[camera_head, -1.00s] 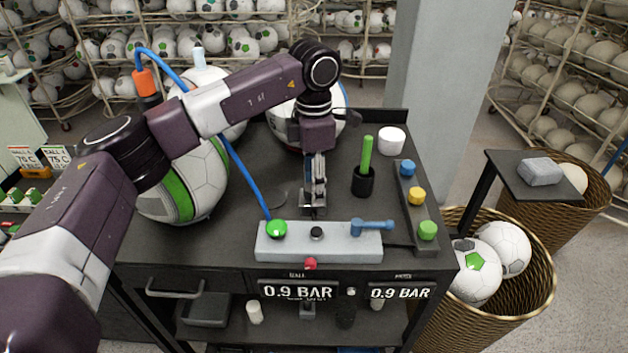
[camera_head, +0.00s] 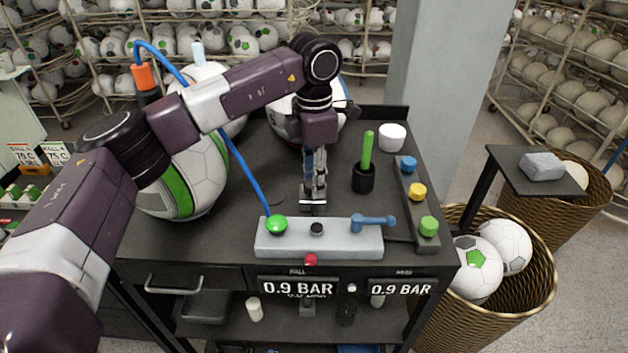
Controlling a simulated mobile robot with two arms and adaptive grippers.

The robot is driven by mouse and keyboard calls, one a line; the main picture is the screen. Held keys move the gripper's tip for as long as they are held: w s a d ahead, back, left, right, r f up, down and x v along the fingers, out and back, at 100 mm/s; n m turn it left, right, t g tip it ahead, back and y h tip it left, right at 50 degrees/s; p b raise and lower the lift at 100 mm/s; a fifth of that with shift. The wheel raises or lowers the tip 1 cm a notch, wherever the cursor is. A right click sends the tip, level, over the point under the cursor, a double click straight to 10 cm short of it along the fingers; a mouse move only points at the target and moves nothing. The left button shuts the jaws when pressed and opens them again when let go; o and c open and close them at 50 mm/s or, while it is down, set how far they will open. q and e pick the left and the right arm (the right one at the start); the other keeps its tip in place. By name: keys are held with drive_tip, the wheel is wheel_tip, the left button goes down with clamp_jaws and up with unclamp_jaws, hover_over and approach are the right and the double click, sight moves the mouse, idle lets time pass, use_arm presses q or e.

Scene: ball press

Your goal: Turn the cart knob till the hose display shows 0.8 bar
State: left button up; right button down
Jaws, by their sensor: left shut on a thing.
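A grey block (camera_head: 340,243) near the cart's front edge carries a small black knob (camera_head: 317,229), a blue lever (camera_head: 372,221) and a green dome (camera_head: 277,225). A red knob (camera_head: 311,260) is on its front. I cannot tell which is the cart knob. The right display (camera_head: 401,289), with a small blurred label, reads 0.9 BAR. The left display (camera_head: 298,288), labelled BALL, also reads 0.9 BAR. My left gripper (camera_head: 313,201) points down just behind the black knob. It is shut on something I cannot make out. My right gripper is out of view.
A blue hose (camera_head: 243,172) runs down to the green dome. Balls (camera_head: 190,180) stand behind my left arm. A black cup with a green stick (camera_head: 364,178), a white pot (camera_head: 392,137) and a strip of coloured buttons (camera_head: 417,192) are at the right.

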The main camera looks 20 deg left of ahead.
use_arm(q)
drive_tip(key=shift+r+n+b, duration=0.1)
drive_tip(key=shift+n+b, duration=0.7)
drive_tip(key=shift+n, duration=1.3)
drive_tip(key=shift+w, duration=0.1)
drive_tip(key=o, duration=1.1)
drive_tip(key=shift+o, duration=0.2)
wheel_tip(320, 180, up, 12)
